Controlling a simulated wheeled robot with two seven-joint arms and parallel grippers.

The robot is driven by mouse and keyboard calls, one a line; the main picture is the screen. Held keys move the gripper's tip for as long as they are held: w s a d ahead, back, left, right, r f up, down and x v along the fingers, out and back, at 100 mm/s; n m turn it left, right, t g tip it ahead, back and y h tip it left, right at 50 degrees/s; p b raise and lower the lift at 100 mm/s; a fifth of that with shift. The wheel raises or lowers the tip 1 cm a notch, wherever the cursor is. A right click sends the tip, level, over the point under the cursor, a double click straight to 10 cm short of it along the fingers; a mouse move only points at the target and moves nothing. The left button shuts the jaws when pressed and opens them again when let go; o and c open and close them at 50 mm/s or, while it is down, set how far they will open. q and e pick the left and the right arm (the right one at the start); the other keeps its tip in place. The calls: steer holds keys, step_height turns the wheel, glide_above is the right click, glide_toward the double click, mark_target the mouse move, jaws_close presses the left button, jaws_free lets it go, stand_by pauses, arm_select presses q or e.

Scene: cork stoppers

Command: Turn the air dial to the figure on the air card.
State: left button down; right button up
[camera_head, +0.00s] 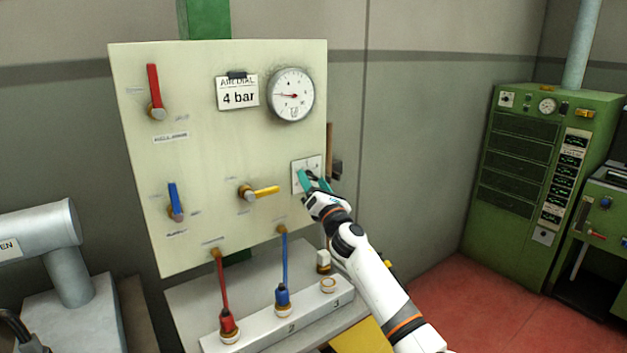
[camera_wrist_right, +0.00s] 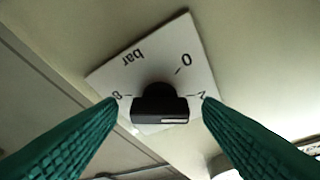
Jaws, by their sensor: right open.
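The air card (camera_head: 238,95) hangs on the cream panel and reads "4 bar". The air dial is a black knob (camera_wrist_right: 160,104) on a white square plate (camera_wrist_right: 140,60) marked "bar", with 0 and other figures around it. In the head view the plate (camera_head: 299,181) is at the panel's right edge, partly covered by my right gripper (camera_head: 315,180). In the wrist view the green fingers of my right gripper (camera_wrist_right: 162,100) are open, one on each side of the knob, with gaps showing. A white line marks the knob's lower edge. My left gripper is out of view.
A round gauge (camera_head: 291,95) sits above the dial, its needle pointing left. Red (camera_head: 154,85), blue (camera_head: 174,198) and yellow (camera_head: 265,191) levers stand out from the panel. Red and blue lines run down to a numbered block (camera_head: 310,310). A green cabinet (camera_head: 520,165) stands far right.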

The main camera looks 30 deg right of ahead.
steer(key=shift+w, duration=0.35)
steer(key=c, duration=1)
steer(key=shift+r, duration=0.1)
steer(key=m+p, duration=0.1)
steer(key=m+h+p, duration=0.1)
steer(key=m, duration=0.1)
steer(key=m+g+p, duration=0.1)
steer(key=shift+r+h, duration=0.25)
steer(key=shift+h, duration=0.05)
steer(key=m+g+p, duration=0.1)
steer(key=m+p, duration=0.1)
steer(key=m+h+p, duration=0.1)
steer(key=m+p, duration=0.1)
steer(key=m, duration=0.1)
steer(key=shift+a+r+m+g+p, duration=0.1)
steer(key=shift+a+m+g+p, duration=0.05)
steer(key=shift+m+g+p, duration=1.15)
steer(key=shift+m+p, duration=1)
steer(key=shift+s, duration=0.1)
